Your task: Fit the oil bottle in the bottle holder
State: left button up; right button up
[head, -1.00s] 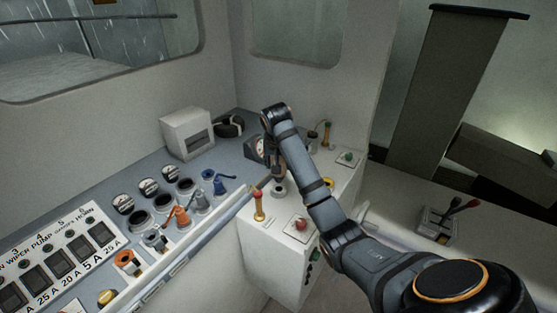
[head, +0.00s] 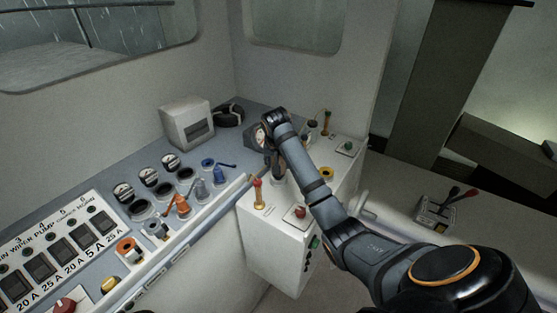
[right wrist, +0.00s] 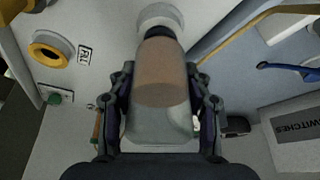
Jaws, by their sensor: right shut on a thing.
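My right gripper (head: 277,165) is over the white side console, its fingers partly hidden by my own arm in the head view. In the right wrist view my right gripper (right wrist: 160,100) is shut on the oil bottle (right wrist: 163,80), a clear bottle with brown liquid, one finger on each side. The bottle's dark neck points to the top of that view, where a pale round part (right wrist: 160,14) shows; I cannot tell whether this is its cap or the holder. A pale round fitting (head: 279,182) shows just under the gripper in the head view. My left gripper is out of view.
Close by on the console are a red-topped lever (head: 258,194), a red button (head: 300,212), a yellow ring (head: 327,173) and a green button (head: 347,147). A throttle unit (head: 436,212) is at right.

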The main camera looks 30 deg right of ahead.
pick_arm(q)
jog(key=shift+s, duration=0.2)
pick_arm(e)
jog(key=shift+f, duration=0.1)
jog(key=o, duration=1.6)
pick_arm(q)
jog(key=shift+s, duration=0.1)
pick_arm(e)
jog(key=v, duration=0.7)
jog(key=shift+r, duration=0.2)
jog(key=shift+a, duration=0.1)
jog(key=shift+s, duration=0.1)
